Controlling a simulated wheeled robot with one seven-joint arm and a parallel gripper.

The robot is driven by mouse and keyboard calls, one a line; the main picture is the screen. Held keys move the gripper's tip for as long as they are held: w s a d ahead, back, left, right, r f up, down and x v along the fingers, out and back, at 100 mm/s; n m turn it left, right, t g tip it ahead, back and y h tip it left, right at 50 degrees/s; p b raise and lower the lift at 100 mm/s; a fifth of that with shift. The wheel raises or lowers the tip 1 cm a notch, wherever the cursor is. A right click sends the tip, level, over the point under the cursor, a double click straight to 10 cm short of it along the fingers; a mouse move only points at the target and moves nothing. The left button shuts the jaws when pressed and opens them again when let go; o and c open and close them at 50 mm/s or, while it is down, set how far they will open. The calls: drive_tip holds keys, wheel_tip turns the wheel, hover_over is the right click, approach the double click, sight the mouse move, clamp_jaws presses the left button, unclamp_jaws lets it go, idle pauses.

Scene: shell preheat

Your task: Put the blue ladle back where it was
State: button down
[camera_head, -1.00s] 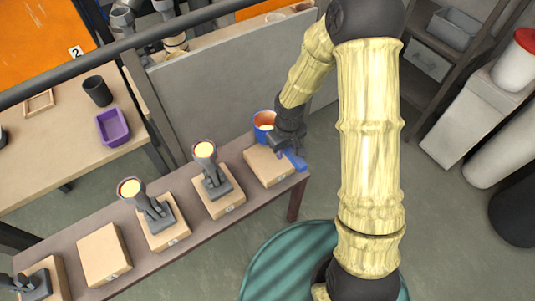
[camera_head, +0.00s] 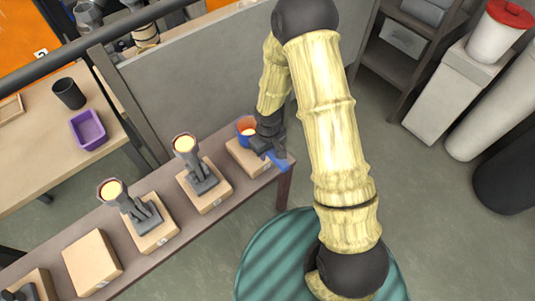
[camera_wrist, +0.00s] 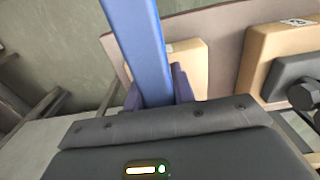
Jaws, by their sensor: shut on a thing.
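The blue ladle has an orange glowing inside in its cup (camera_head: 246,127) and a blue handle (camera_head: 281,163). It is at the rightmost cardboard box (camera_head: 240,159) on the long bench, with its cup at the box's far edge. I cannot tell whether it touches the box. My gripper (camera_head: 266,147) is shut on the ladle's handle and hides part of it. In the wrist view the handle (camera_wrist: 140,45) runs up from between my fingers (camera_wrist: 158,95), over a pale box top.
Two grey ladles, the nearer one (camera_head: 186,147) and the left one (camera_head: 113,192), stand in holders on boxes along the bench (camera_head: 228,196). Another box (camera_head: 92,263) has a bare top. A grey partition (camera_head: 200,95) stands behind the bench. A green round thing (camera_head: 270,255) is in front.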

drive_tip(key=shift+w+f, duration=0.1)
drive_tip(key=shift+f, duration=0.75)
drive_tip(key=shift+r, duration=0.1)
drive_tip(key=c, duration=1.2)
unclamp_jaws()
drive_tip(key=shift+a, duration=0.1)
drive_tip(key=shift+o, duration=0.2)
drive_tip(key=r+p, duration=0.2)
drive_tip(key=r, duration=1)
drive_tip(key=shift+s, duration=0.2)
